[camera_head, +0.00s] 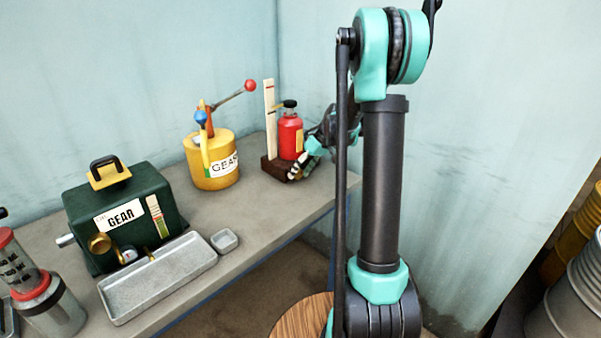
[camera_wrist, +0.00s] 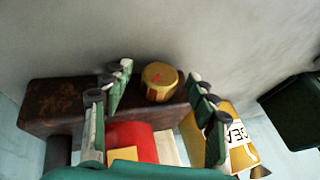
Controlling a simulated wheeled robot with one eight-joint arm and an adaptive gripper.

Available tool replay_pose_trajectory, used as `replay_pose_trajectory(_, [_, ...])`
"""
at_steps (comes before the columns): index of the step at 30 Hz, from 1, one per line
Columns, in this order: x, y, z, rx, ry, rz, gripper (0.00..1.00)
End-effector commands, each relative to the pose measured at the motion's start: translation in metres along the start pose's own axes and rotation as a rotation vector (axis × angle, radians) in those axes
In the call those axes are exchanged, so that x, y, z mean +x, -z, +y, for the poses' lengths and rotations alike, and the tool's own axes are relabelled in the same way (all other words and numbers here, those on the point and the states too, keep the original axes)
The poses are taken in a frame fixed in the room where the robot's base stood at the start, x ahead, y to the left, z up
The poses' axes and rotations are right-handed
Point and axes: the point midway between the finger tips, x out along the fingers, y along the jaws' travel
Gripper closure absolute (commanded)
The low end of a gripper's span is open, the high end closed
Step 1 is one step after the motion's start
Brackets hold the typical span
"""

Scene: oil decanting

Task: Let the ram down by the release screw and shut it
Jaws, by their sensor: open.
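The ram is the red jack body (camera_head: 290,138) with a black top. It stands upright on a dark brown base (camera_head: 272,168) at the back right of the bench, beside a tall pale scale board (camera_head: 269,105). In the wrist view the release screw is a round brass knob (camera_wrist: 159,82) with a red mark on its face, at the base's edge (camera_wrist: 55,102). My gripper (camera_head: 298,172) is open, low in front of the jack. In the wrist view its fingers (camera_wrist: 160,88) stand either side of the knob, with gaps. The knob is hidden in the head view.
A yellow GEAR oil can (camera_head: 213,165) with a red-balled lever stands left of the jack. A green GEAR tank (camera_head: 125,215), a grey tray (camera_head: 160,280) and a small dish (camera_head: 224,240) are further left. Walls stand close behind the jack.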

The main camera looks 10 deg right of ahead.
Motion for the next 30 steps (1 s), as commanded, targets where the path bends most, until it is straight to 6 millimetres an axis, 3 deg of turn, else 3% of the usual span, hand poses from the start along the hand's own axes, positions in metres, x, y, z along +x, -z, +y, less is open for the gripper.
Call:
replay_pose_trajectory(7, [-0.014, 0.0, 0.0, 0.001, 0.0, 0.0, 0.42])
replay_pose_trajectory(13, [-0.053, -0.001, 0.0, 0.002, 0.0, 0.0, 0.42])
replay_pose_trajectory(24, [-0.091, -0.055, 0.05, 0.005, -0.002, 0.001, 0.42])
replay_pose_trajectory(30, [-0.104, -0.072, 0.065, 0.002, 0.0, 0.0, 0.42])
